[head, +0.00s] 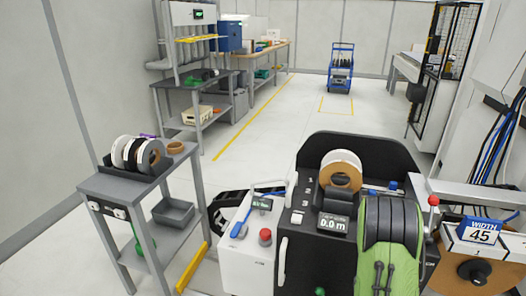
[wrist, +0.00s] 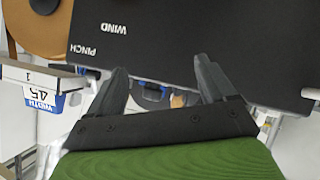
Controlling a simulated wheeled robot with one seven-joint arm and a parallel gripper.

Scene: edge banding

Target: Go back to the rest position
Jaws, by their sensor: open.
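My gripper (wrist: 163,82) shows in the wrist view with its two dark fingers apart. Nothing is between the fingers; the gap shows only background. The black machine panel marked WIND and PINCH (wrist: 150,45) appears upside down beyond the fingers. In the head view, my green and black arm is at the lower right, in front of the black machine (head: 313,255), whose display (head: 333,222) reads 0.0 m. A tan and white roll (head: 341,172) sits upright at the top of that machine. My fingertips cannot be made out in the head view.
A grey cart (head: 100,186) at the left holds several upright rolls (head: 135,154). A WIDTH 45 sign (head: 480,232) stands at the right, also in the wrist view (wrist: 40,98). A blue trolley (head: 341,70) stands at the back. Open floor (head: 275,120) lies between.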

